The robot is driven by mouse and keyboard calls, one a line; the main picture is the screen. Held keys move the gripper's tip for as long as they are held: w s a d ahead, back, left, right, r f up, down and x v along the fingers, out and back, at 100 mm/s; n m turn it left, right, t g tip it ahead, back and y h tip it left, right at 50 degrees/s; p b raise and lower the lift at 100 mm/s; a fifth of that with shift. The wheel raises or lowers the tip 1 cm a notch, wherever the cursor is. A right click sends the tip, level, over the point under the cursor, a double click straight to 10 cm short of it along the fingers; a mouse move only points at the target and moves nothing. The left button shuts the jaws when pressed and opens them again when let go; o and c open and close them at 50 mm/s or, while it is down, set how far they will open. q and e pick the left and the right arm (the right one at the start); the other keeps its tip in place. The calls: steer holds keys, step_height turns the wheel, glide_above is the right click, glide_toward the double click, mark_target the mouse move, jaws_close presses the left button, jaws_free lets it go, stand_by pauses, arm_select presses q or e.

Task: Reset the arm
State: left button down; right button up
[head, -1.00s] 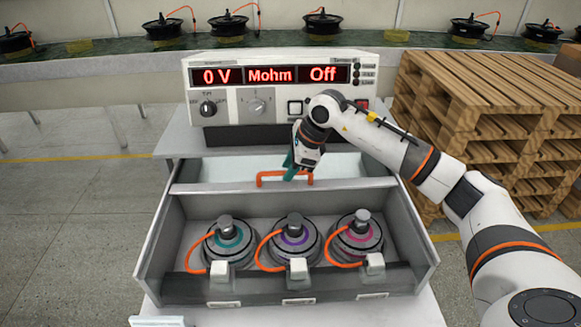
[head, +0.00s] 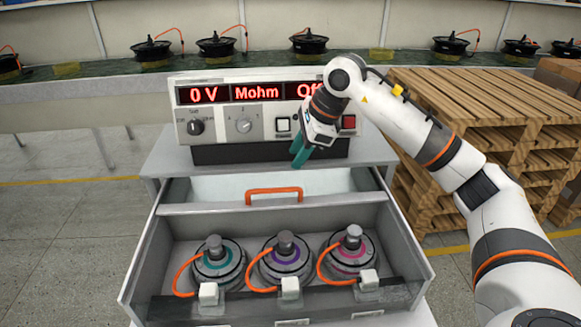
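My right gripper (head: 301,154) has teal fingers that point down. It hangs in front of the tester (head: 258,137), above and behind the orange drawer handle (head: 273,191), and touches neither as far as I can see. The fingers look close together, and nothing shows between them, but their gap is hard to judge. My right arm comes in from the right, its elbow raised beside the tester's display. The display reads 0 V, Mohm and Off, partly covered by the arm. My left gripper is not in view.
An open grey drawer (head: 146,262) holds three hub motors with teal (head: 217,259), purple (head: 286,258) and pink (head: 349,251) rings and orange cables. Wooden pallets (head: 478,100) stand at the right. A conveyor (head: 100,85) with several motors runs behind. Floor at the left is clear.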

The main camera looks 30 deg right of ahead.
steer(key=shift+s+d+r, duration=0.1)
steer(key=shift+s+r, duration=0.05)
steer(key=shift+r, duration=0.3)
